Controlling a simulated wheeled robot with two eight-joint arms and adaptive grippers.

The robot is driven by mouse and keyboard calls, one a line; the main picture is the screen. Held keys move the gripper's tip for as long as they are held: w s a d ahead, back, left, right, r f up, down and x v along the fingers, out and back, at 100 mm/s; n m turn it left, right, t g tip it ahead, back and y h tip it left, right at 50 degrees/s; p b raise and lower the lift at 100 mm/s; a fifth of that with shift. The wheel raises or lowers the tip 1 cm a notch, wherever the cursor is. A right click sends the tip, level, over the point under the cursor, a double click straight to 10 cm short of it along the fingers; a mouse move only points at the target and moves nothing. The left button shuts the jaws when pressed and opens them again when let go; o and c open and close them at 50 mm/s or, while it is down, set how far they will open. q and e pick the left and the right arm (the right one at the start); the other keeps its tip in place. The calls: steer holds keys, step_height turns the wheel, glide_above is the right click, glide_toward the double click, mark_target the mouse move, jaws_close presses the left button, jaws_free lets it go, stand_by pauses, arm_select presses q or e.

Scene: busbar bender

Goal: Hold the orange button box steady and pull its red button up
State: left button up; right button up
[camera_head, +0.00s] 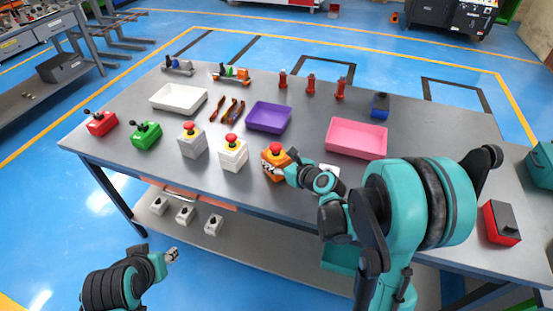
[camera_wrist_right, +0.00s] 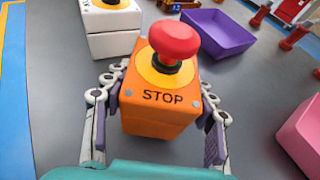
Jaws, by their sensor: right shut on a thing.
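The orange button box (camera_head: 270,171) stands upright on the grey table near its front middle. In the head view my right gripper (camera_head: 290,170) is at the box's right side. My left gripper (camera_head: 172,255) hangs away from the table, lower left; its fingers are too small to judge.
Two white-grey boxes with red buttons (camera_head: 233,155) (camera_head: 192,140) stand left of the orange box. A purple tray (camera_head: 289,121) lies behind it and a pink tray (camera_head: 357,154) to the right. Green (camera_head: 146,137) and red (camera_head: 101,124) lever boxes stand at the left end.

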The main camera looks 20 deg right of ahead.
arm_select(q)
steer(key=shift+f+b, duration=0.45)
steer(key=shift+f, duration=0.1)
stand_by(0.4)
stand_by(0.5)
steer(key=shift+o, duration=1.3)
steer(key=n+g+h, duration=0.8)
steer(key=n+h, duration=1)
glide_toward(276, 148)
steer(key=d, duration=0.3)
steer(key=d+f, duration=0.1)
steer(key=d, duration=0.6)
steer(key=shift+w+d+f, duration=0.15)
steer(key=shift+w, duration=0.1)
